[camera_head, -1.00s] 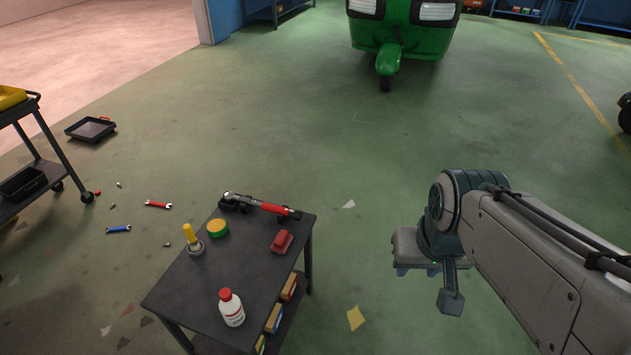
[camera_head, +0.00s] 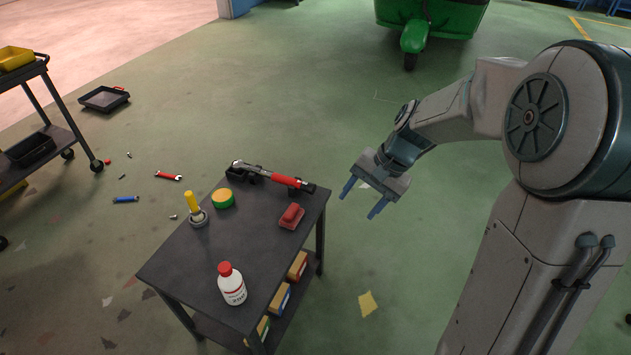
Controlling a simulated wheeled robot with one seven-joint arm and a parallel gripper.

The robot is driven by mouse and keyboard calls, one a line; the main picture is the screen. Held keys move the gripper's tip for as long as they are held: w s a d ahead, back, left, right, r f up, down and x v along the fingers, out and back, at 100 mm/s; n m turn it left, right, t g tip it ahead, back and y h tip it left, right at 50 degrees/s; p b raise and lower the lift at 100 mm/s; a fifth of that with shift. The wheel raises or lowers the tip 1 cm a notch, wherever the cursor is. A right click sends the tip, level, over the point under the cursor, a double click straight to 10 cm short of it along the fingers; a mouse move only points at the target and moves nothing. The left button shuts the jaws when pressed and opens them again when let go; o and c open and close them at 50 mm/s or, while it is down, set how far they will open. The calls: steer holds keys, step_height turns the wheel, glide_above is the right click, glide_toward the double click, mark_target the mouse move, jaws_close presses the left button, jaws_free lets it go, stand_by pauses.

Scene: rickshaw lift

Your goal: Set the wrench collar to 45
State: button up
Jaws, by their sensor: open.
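The torque wrench (camera_head: 272,177) lies across the far edge of the dark table (camera_head: 185,262), resting on black holders. It has a metal head at the left and a red grip at the right end. The collar and its scale are too small to read. My gripper (camera_head: 362,202) is open and empty, in the air to the right of the table, apart from the wrench. Its two blue fingers point down and left.
On the table are a red block-like item (camera_head: 291,216), a green-and-yellow tin (camera_head: 222,198), a yellow-handled tool (camera_head: 194,207) and a white bottle (camera_head: 232,285). A cart (camera_head: 52,125) stands at the left. Wrenches lie on the floor. A green rickshaw (camera_head: 430,18) is at the back.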

steer(key=w+a+f+m+y+b, duration=0.2)
steer(key=w+f+m+y+b, duration=0.15)
steer(key=w+f, duration=0.4)
steer(key=w+a+f+m+y+b, duration=0.2)
steer(key=w+f+y+b, duration=0.3)
steer(key=f, duration=0.4)
steer(key=m+t+y+b, duration=0.4)
steer(key=m+t+b, duration=0.2)
steer(key=m, duration=0.3)
glide_toward(314, 189)
steer(key=shift+n, duration=0.25)
steer(key=b+x, duration=0.2)
steer(key=x, duration=0.8)
steer(key=shift+w+a+f, duration=0.15)
steer(key=shift+w+f, duration=0.05)
steer(key=c, duration=1)
